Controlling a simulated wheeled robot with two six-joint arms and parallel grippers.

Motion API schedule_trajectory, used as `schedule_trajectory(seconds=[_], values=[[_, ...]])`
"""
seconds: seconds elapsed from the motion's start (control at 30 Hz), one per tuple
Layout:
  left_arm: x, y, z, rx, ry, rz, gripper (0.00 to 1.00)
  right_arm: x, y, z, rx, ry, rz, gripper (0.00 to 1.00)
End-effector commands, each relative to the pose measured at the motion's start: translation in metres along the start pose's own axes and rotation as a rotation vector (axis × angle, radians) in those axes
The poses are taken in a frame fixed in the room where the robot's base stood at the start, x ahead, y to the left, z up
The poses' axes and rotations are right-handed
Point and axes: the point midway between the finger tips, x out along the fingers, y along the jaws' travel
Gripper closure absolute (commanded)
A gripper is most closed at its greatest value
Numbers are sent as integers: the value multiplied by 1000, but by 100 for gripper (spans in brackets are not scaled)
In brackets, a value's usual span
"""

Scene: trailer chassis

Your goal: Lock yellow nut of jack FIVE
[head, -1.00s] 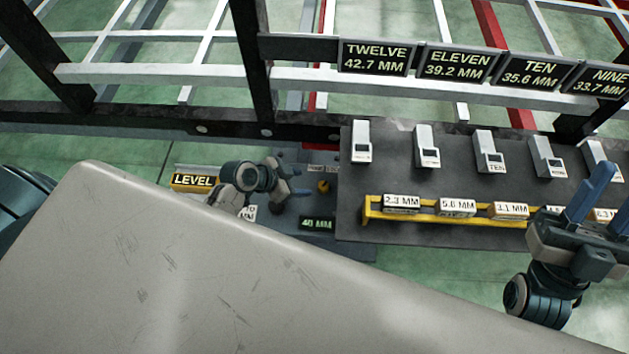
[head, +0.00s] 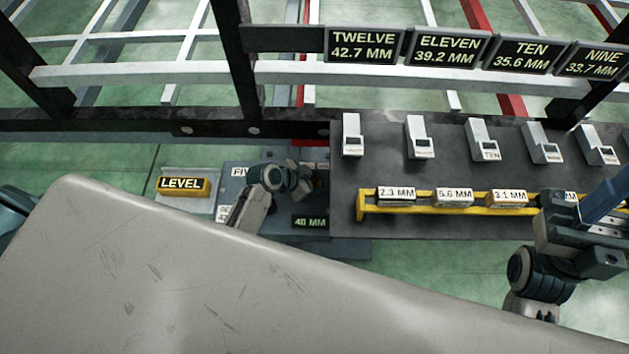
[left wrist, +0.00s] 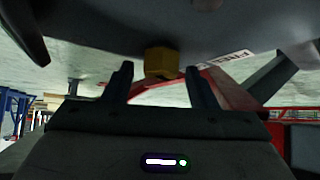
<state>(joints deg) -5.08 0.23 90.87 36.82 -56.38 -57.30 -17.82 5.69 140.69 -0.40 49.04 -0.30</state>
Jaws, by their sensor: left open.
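The yellow nut (left wrist: 161,62) shows in the left wrist view at the underside of a dark grey body. My left gripper (left wrist: 158,72) is open, its two dark fingers on either side of the nut in the picture, with gaps to both. How deep the nut sits between the fingers is hard to tell. In the head view my left gripper (head: 312,180) is over the plate by the FIVE label (head: 238,171), and the nut is hidden there. A 40 MM display (head: 310,222) sits just below. My right gripper (head: 598,235) is at the right edge, its fingers partly cut off.
A yellow LEVEL block (head: 183,187) lies left of the jack plate. A dark panel (head: 345,200) to the right carries several grey gauges and a yellow rack (head: 440,209) of labelled blocks. The chassis rail (head: 130,128) runs behind.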

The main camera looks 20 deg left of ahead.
Motion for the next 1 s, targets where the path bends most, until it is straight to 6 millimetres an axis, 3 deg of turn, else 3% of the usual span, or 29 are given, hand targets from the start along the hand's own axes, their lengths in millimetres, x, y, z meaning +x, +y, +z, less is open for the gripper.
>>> schedule_trajectory(seconds=[0.13, 0.37, 0.4, 1.0], values=[[0, 0, 0, 0, 0, 0, 48, 0, 0, 0, 0, 0, 0, 64], [0, 0, 0, 0, 0, 0, 91, 0, 0, 0, 0, 0, 0, 64], [0, 0, 0, 0, 0, 0, 93, 0, 0, 0, 0, 0, 0, 64], [0, 0, 0, 189, 1, 190, 93, -1, 0, 0, -1, 7, 3, 64]])
